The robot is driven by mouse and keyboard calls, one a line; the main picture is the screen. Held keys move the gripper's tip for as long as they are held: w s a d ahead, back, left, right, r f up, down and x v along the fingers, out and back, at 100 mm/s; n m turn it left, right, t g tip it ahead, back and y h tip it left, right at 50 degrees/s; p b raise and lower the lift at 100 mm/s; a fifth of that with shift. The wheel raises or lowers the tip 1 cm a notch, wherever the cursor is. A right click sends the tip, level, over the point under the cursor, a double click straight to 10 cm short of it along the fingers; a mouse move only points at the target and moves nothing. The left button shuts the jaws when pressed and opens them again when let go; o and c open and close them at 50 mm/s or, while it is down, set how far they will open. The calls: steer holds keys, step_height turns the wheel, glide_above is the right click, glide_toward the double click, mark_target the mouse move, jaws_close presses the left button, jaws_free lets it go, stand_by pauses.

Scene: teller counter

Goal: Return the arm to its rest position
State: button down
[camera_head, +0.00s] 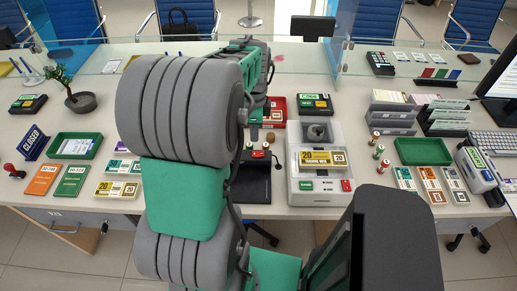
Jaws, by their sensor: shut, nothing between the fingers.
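My arm (185,195), with thick grey joints and green links, rises through the middle-left of the head view and reaches forward over the counter. Its far end, with my gripper (256,116), is over the middle of the counter, left of the grey banknote machine. The gripper is small and partly hidden behind the large grey joint. It is shut, and I see nothing held in it. I cannot tell its exact height above the counter.
The counter (345,75) is crowded. The grey machine (335,132) stands just right of the gripper. A green tray (424,152) and keyboard (496,143) are further right. A glass screen (330,60) runs behind. A potted plant (82,102) and closed sign (33,142) stand left.

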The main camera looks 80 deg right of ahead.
stand_by(0.3)
steer(key=n, duration=0.6)
steer(key=shift+f+n, duration=0.3)
steer(key=shift+n, duration=0.1)
steer(key=a+f+n, duration=0.3)
steer(key=a+n, duration=0.4)
steer(key=n, duration=0.1)
steer(key=w+a+r+n+t+h, duration=0.1)
steer(key=w+a+r+n, duration=0.1)
steer(key=w+a+n, duration=0.5)
steer(key=w+a+r+n, duration=0.2)
steer(key=w+a+n, duration=0.2)
steer(key=w+a, duration=0.6)
steer(key=w+a+r+n+t, duration=0.1)
steer(key=w+a+n, duration=0.3)
steer(key=a, duration=0.4)
steer(key=w+a+r+n+t+y, duration=0.1)
steer(key=w+a+r+n, duration=0.3)
steer(key=a, duration=0.5)
steer(key=shift+w+a+r+t, duration=0.15)
steer(key=shift+w+r+t, duration=0.05)
steer(key=shift+r+t, duration=0.1)
